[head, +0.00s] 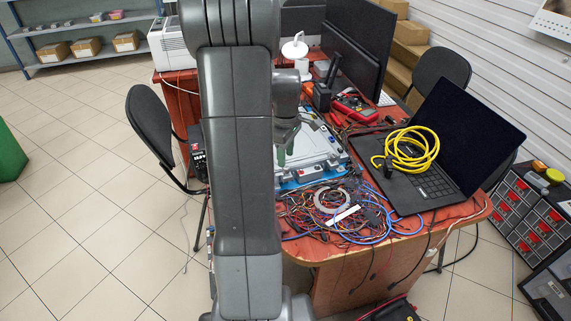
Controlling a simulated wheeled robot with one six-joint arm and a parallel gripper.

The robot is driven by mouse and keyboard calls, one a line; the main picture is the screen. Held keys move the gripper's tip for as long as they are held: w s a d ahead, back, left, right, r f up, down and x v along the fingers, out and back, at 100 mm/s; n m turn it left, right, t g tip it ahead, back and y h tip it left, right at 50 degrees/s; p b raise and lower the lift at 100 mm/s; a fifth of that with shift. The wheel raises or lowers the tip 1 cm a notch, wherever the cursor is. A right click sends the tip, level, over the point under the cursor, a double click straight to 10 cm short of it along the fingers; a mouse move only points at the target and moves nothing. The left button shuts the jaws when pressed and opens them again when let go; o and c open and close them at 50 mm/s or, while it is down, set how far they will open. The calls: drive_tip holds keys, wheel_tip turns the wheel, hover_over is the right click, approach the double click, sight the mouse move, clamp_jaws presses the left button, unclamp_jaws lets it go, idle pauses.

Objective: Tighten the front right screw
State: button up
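A pale grey and blue flat unit (318,150) lies on the red table, partly hidden behind my arm. Its screws are too small to make out, and the front right one cannot be told apart. My gripper (285,134) is over the left part of the unit, pointing down. A slim dark green piece (281,157), perhaps a tool, shows just below the gripper. I cannot tell whether the fingers are shut on it or whether its lower end touches the unit.
Tangled wires (335,212) cover the table's front. A laptop (432,185) with a coiled yellow cable (412,150) stands at right. A red multimeter (355,107) and monitors (357,45) are behind. Chairs (155,125) stand beside the table. Floor at left is clear.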

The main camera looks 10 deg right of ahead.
sight(286, 170)
drive_tip(key=shift+f, duration=2.05)
